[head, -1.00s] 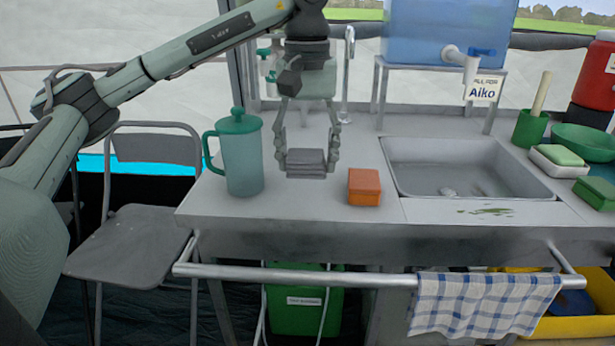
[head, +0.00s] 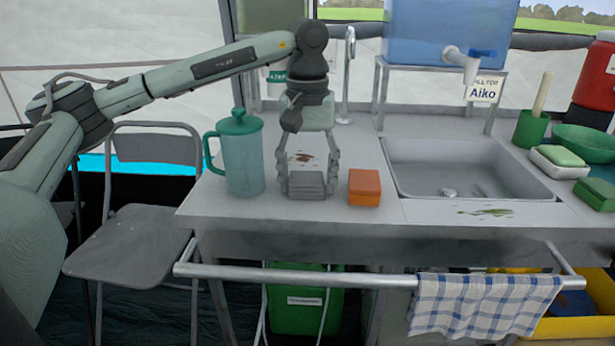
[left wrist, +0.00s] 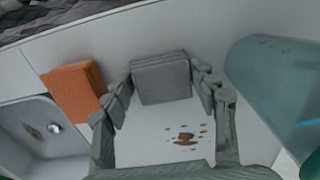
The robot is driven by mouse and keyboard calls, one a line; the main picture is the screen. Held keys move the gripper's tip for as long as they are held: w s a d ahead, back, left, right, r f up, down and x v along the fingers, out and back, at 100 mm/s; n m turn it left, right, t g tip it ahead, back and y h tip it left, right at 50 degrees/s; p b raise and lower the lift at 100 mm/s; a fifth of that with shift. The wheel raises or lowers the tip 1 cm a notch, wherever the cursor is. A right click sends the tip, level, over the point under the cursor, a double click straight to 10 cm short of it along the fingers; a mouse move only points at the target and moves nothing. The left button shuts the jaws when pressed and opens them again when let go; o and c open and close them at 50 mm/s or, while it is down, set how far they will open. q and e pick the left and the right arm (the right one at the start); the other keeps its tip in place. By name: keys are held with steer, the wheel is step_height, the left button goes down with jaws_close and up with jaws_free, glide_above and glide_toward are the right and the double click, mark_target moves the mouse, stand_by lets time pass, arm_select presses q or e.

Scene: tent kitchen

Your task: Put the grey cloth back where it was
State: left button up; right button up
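The grey cloth (head: 307,184) is a folded, layered pad at the front of the counter, between the green-lidded jug and the orange box. My right gripper is not in view.
The jug (head: 242,160) stands close on the left, the orange box (head: 364,187) close on the right. The sink (head: 465,168) is further right. A checked towel (head: 483,303) hangs on the front rail (head: 370,279). Bare counter (head: 270,208) lies in front of the cloth.

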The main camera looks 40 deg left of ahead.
mark_target(308, 177)
arm_select(q)
steer(key=o, duration=0.3)
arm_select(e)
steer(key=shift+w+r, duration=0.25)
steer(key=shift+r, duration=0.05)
arm_select(q)
steer(key=shift+r, duration=0.1)
steer(key=shift+r, duration=0.2)
steer(key=shift+r+p, duration=0.9)
steer(key=shift+r, duration=5)
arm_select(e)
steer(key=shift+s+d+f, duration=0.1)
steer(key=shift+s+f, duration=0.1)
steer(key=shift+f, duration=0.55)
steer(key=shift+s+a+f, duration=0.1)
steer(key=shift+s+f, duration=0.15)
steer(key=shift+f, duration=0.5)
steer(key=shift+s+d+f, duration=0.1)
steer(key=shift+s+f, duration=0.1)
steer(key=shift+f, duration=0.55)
